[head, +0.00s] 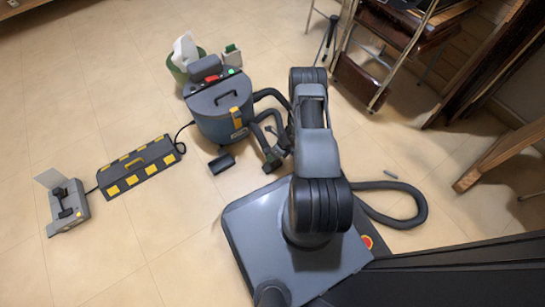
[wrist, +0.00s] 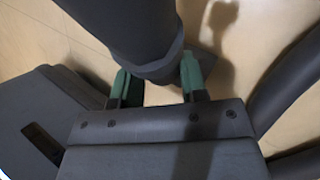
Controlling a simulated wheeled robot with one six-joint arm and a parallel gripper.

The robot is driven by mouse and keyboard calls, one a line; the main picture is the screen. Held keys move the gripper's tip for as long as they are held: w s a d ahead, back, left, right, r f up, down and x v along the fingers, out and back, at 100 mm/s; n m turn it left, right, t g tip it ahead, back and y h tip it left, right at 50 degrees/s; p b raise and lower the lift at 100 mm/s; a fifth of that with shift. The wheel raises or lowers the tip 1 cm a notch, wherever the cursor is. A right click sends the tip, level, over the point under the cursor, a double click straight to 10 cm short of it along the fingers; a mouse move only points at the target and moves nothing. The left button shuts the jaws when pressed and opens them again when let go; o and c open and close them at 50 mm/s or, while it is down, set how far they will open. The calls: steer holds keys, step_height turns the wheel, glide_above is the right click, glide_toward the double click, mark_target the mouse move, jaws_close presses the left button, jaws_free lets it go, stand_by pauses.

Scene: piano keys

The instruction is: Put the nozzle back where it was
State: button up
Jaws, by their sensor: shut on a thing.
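My gripper (wrist: 160,80) has its two green-tipped fingers on either side of a dark grey tubular part, which I take to be the nozzle (wrist: 135,35). A wider collar on it sits between the fingertips. In the head view my gripper (head: 271,158) is low beside the vacuum cleaner (head: 222,112), at its lower right, partly behind my arm. The held part is hard to make out there. The vacuum is a blue-grey drum with a yellow latch and a black hose (head: 272,94). The far end of the held part is out of the wrist view.
A small dark block (head: 221,163) lies on the floor left of my gripper. A yellow-and-black box (head: 140,166) and a grey device (head: 68,208) stand further left. Furniture (head: 400,50) stands upper right.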

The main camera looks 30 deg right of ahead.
steer(key=shift+f, duration=0.15)
steer(key=o, duration=0.9)
